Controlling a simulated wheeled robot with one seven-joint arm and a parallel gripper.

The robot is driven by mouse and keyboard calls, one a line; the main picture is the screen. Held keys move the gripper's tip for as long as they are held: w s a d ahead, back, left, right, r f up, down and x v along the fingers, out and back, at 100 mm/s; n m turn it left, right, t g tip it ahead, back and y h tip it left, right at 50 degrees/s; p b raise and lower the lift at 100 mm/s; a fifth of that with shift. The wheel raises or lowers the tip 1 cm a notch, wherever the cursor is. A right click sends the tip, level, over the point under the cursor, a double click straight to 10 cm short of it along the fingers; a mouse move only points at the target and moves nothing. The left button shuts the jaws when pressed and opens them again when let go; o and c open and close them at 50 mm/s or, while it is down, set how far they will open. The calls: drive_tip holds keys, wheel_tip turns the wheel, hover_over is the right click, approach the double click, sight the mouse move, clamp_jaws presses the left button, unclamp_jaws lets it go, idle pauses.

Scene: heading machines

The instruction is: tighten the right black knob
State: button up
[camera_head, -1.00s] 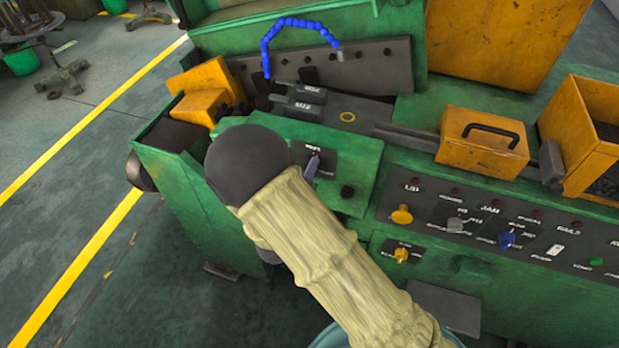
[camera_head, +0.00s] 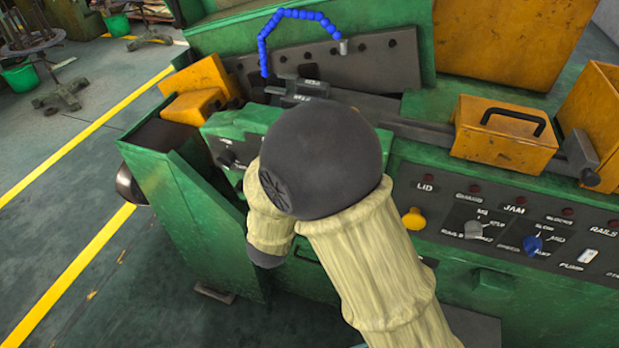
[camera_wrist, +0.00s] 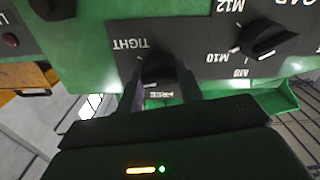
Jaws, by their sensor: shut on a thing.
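In the wrist view, which is upside down, a black knob (camera_wrist: 160,70) sits on a dark panel between the labels TIGHT and FREE. My gripper (camera_wrist: 162,85) is shut on this knob, with one finger on each side of it. A pale mark shows on the knob's lower edge, near FREE. A second black knob (camera_wrist: 264,40), marked M10 and M12, stands apart to the right in the wrist view. In the head view my arm hides my gripper and the held knob. A black knob (camera_head: 226,158) shows on the panel left of my arm.
A control panel (camera_head: 440,215) with a yellow knob (camera_head: 414,219), a grey knob (camera_head: 474,229) and a blue knob (camera_head: 533,245) lies right of my arm. A yellow box with a handle (camera_head: 503,132) stands above it. A blue segmented hose (camera_head: 265,45) arches behind.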

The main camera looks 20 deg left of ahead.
drive_tip(key=m+b, duration=0.7)
drive_tip(key=b, duration=0.2)
drive_tip(key=shift+f+m+b, duration=0.15)
drive_tip(key=shift+m+b, duration=0.15)
drive_tip(key=o, duration=1)
drive_tip(key=shift+s, duration=0.1)
drive_tip(key=s, duration=0.5)
drive_tip(key=s+a+b, duration=0.1)
drive_tip(key=s, duration=0.5)
drive_tip(key=s+b, duration=0.1)
drive_tip(key=s, duration=0.5)
drive_tip(key=shift+s+a, duration=0.1)
drive_tip(key=shift+a, duration=0.05)
